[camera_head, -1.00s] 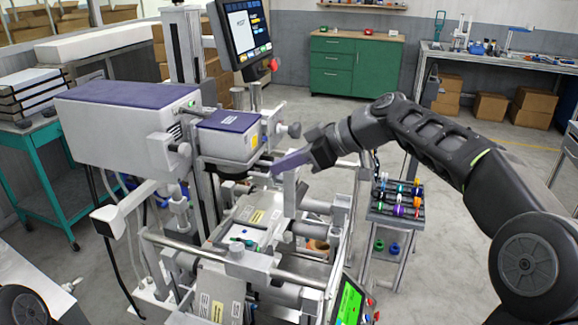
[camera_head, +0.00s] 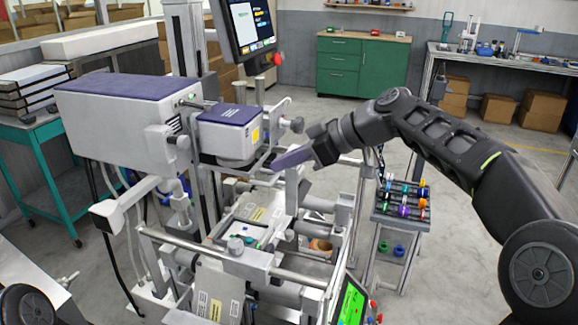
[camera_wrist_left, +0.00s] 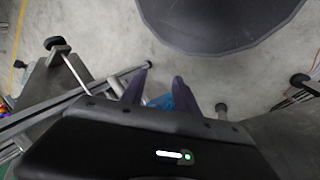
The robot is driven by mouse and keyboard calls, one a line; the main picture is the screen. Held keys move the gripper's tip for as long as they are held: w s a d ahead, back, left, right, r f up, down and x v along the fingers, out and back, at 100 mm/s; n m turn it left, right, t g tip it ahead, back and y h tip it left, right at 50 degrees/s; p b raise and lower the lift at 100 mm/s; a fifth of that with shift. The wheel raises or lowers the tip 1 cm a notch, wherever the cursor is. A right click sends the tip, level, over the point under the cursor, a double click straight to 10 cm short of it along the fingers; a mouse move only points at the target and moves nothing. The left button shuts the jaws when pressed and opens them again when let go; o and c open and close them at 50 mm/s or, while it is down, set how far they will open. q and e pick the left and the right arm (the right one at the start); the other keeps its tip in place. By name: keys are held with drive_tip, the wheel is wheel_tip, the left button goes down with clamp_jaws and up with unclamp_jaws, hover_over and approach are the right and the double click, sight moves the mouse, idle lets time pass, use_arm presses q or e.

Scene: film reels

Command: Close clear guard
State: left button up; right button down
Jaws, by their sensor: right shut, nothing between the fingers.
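The machine (camera_head: 115,115) stands left of centre, with a blue-topped head (camera_head: 228,133) over its bed. I cannot make out a clear guard for certain; see-through parts are hard to tell from the metal frame. My right gripper (camera_head: 277,164) comes in from the right with its purple fingers shut, pointing left, close beside the head's lower right side. I cannot tell whether it touches anything. My left gripper (camera_wrist_left: 160,82) shows only in the left wrist view, with its two purple fingers apart and no held thing visible between them. A blue item lies beyond them.
A screen (camera_head: 247,27) stands above the machine. A rack of coloured reels (camera_head: 402,198) is right of it, under my right arm. A green display (camera_head: 349,304) is at the front. A green cabinet (camera_head: 361,67) stands behind. Floor is clear between machine and cabinet.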

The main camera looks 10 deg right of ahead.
drive_tip(key=b+v, duration=0.1)
drive_tip(key=v, duration=1)
drive_tip(key=shift+r, duration=0.3)
drive_tip(key=shift+w+d, duration=0.1)
